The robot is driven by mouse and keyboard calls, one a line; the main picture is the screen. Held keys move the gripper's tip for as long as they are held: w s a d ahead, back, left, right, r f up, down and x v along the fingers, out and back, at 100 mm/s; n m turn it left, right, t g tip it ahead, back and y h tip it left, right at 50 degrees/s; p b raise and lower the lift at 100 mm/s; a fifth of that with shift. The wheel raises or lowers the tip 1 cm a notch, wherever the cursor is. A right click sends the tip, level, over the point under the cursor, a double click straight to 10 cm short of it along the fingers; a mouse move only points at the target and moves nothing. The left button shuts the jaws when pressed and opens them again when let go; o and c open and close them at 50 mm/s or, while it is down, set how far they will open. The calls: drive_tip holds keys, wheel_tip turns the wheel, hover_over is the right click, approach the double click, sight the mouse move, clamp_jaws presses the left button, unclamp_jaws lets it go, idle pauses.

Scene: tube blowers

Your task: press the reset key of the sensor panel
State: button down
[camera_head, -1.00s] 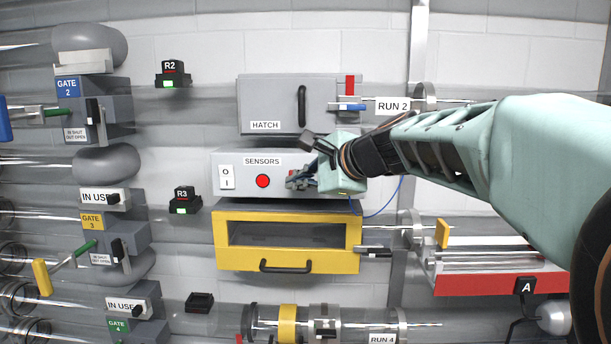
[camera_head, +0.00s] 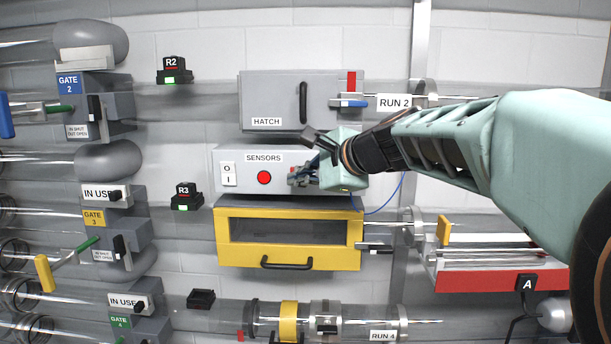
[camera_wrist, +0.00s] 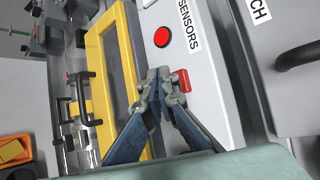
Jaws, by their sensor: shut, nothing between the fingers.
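The grey sensor panel (camera_head: 240,158), labelled SENSORS, is at the middle of the head view. It carries a white O/I switch (camera_head: 228,174) at its left and a round red button or lamp (camera_head: 264,178). My gripper (camera_head: 292,179) is in front of the panel's right part and hides it there. In the wrist view the fingers (camera_wrist: 160,76) are shut and empty, their tips close to a small red key-like piece (camera_wrist: 184,80) on the panel. The round red part (camera_wrist: 162,37) lies beyond the tips. I cannot tell whether the fingertips touch anything.
A grey hatch (camera_head: 275,90) with a black handle is above the panel. A yellow-framed drawer (camera_head: 290,257) with a black handle is just below it. Clear tubes run left and right, with gate boxes (camera_head: 100,225) at the left and a red tray (camera_head: 470,283) at the lower right.

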drive_tip(key=shift+w, duration=0.15)
idle(0.3)
drive_tip(key=shift+w, duration=0.3)
drive_tip(key=shift+w, duration=0.45)
idle(0.5)
drive_tip(key=shift+s, duration=0.85)
